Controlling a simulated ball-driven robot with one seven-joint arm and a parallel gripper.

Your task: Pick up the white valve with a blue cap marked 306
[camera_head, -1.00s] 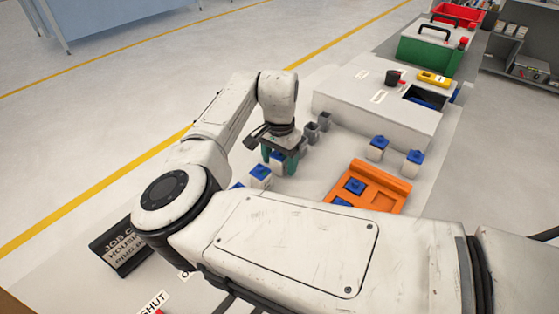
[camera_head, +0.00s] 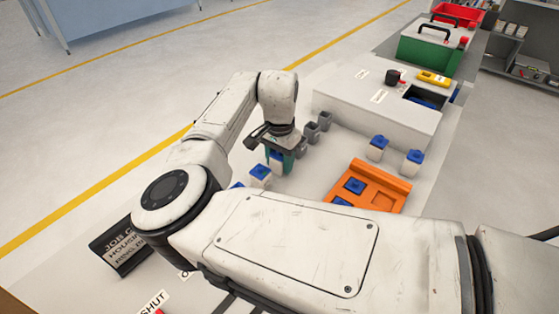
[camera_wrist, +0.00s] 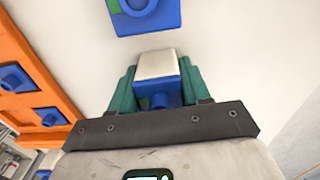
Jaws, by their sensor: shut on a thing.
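My gripper (camera_head: 279,158) has green fingers and is shut on a white valve with a blue cap (camera_head: 277,168). In the wrist view the held valve (camera_wrist: 156,68) sits between the two fingers, its white body and blue cap showing. Its marking cannot be read. In the head view it is low over the table, and I cannot tell whether it still touches the surface. Another white valve with a blue cap (camera_head: 260,175) stands just left of my gripper; a blue-capped valve also shows at the top of the wrist view (camera_wrist: 146,14).
An orange tray (camera_head: 384,186) holding blue-capped parts lies to the right. Two more blue-capped valves (camera_head: 378,148) (camera_head: 414,162) stand behind it. Grey cups (camera_head: 312,132) stand close beside my gripper. A raised white block (camera_head: 370,110) is at the back.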

